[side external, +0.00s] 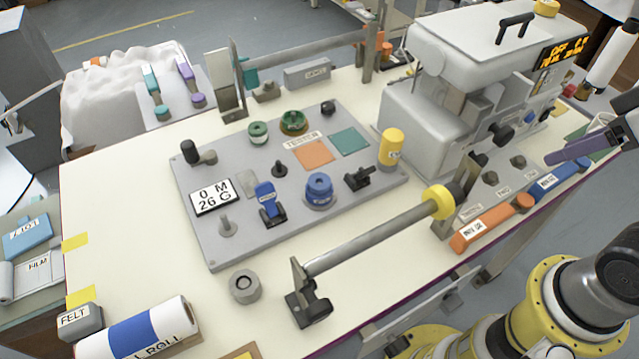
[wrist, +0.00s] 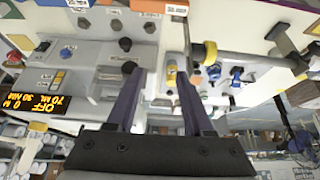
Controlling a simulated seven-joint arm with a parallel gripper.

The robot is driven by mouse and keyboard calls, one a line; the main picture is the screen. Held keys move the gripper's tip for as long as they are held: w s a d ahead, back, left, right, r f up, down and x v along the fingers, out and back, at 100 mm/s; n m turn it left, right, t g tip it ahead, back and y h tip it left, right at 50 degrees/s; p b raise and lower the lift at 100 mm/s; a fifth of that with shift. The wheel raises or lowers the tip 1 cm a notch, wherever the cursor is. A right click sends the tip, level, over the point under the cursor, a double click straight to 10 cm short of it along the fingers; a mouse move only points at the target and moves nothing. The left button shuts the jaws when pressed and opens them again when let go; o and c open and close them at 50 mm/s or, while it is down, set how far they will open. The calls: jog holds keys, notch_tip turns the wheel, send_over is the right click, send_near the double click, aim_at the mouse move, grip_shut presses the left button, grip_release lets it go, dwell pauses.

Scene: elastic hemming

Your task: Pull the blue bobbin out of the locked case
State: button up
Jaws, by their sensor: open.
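The blue bobbin (side external: 319,190) is a round, stepped blue piece upright on the grey panel (side external: 230,245), right of a blue lever (side external: 268,200) on a black mount. I see no separate case around the bobbin; whether it is locked in place cannot be told. My gripper (wrist: 157,75) is open and empty, its two dark purple fingers apart in the wrist view. In the side view my gripper (side external: 552,158) is at the right edge, above the machine's orange and blue handles and well away from the bobbin. Small blue shapes (wrist: 236,74) show beyond the fingers in the wrist view.
A yellow cylinder (side external: 391,148) and a black clamp (side external: 359,179) stand near the bobbin. A grey bar with a yellow collar (side external: 437,202) runs along the panel's front right. The white machine (side external: 430,120) stands behind. The cream table is clear left of the panel.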

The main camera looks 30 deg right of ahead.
jog(key=o, duration=0.5)
jog(key=shift+m, duration=0.5)
jog(key=shift+c, duration=0.2)
jog(key=shift+o, duration=0.6)
jog(key=shift+r+m, duration=0.25)
jog(key=shift+m, duration=0.35)
jog(key=w+a+r+m, duration=0.4)
jog(key=w+r+m, duration=0.45)
jog(key=w, duration=0.55)
jog(key=m+g, duration=0.1)
jog(key=g, duration=0.5)
send_over(319, 185)
notch_tip(319, 185, down, 19)
notch_tip(319, 185, down, 13)
jog(key=shift+r, duration=0.1)
